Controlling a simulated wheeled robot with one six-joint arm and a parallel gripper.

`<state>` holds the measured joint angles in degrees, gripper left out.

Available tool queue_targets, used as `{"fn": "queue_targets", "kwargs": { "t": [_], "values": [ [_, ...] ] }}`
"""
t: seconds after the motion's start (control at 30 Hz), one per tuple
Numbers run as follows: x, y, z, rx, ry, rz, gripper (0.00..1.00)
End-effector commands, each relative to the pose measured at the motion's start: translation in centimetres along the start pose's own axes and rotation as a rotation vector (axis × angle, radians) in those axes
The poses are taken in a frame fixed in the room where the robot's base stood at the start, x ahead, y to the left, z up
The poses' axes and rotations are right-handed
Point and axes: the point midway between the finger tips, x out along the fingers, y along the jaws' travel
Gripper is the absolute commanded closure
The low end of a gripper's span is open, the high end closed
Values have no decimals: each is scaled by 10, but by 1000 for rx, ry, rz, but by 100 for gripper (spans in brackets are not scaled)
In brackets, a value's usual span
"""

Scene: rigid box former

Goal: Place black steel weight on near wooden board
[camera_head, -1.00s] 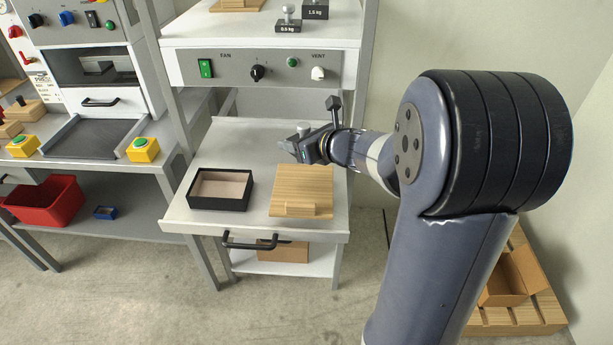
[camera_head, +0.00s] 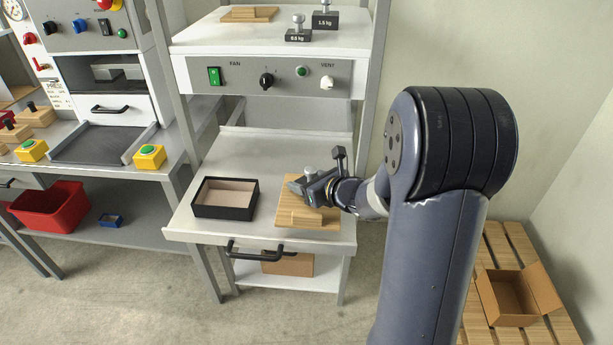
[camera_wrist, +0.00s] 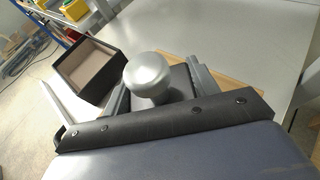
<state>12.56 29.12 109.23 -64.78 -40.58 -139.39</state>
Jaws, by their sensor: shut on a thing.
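A wooden board (camera_head: 294,216) with a raised strip lies on the right of the pull-out shelf. My gripper (camera_head: 312,184) is over the board's far part, shut on a weight with a round grey metal knob (camera_head: 310,172). In the wrist view the knob (camera_wrist: 148,76) stands between the two fingers, with a dark block (camera_wrist: 180,80) below it. A strip of the board (camera_wrist: 226,72) shows behind the fingers. I cannot tell whether the weight's underside touches the board.
A black open box (camera_head: 226,198) stands left of the board on the shelf (camera_head: 270,150). Above, a 0.5 kg weight (camera_head: 298,35), a 1.5 kg weight (camera_head: 325,20) and another board (camera_head: 249,14) rest on the upper surface. A black handle (camera_head: 258,252) sticks out in front.

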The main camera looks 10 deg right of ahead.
Motion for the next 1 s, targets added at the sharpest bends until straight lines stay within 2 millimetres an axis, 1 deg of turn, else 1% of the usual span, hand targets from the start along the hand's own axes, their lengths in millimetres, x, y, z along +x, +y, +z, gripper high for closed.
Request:
{"fn": "queue_targets", "kwargs": {
  "t": [0.1,0.3,0.33,0.5,0.57,0.6,0.8,0.93,1.0],
  "values": [
    [0,0,3,-2,-6,0,100],
    [1,0,-1,-2,-6,0,100],
    [1,0,-2,0,-1,0,41],
    [1,0,-2,0,-1,0,27],
    [1,0,-2,0,0,0,22],
    [1,0,-2,0,0,0,22],
    [1,0,-1,0,0,0,22],
    [-1,0,3,0,0,0,22],
    [-10,-1,2,0,-3,-3,22]
  ]
}}
